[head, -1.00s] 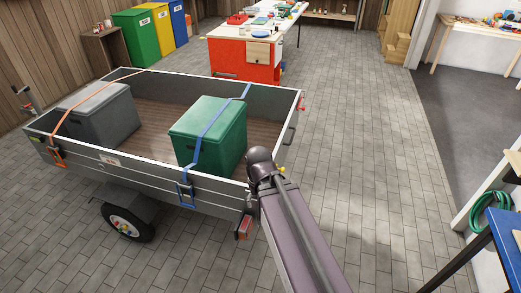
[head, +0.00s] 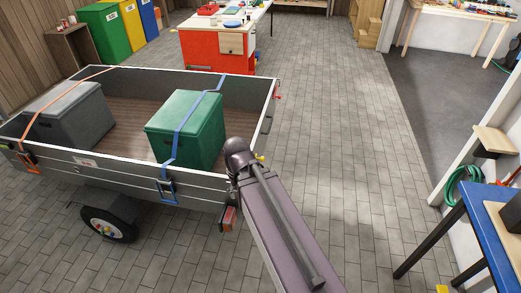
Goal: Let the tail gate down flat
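The tail gate (head: 264,118) is the right end wall of the grey trailer (head: 110,165). It stands upright, and I see it steeply from the side, with a dark handle on its outer face. A red piece (head: 278,90) shows at its far top corner. My arm covers the near corner of the gate, so the near latch is hidden. My gripper does not show; only my arm's links and a dark rounded joint are visible beside that corner. A small yellow piece shows just right of the joint, too small to identify.
A green box (head: 200,135) under a blue strap and a grey box (head: 75,125) under an orange strap stand in the trailer. The floor right of the gate is clear. A blue table (head: 480,220) stands at the right, near a green hose (head: 462,185).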

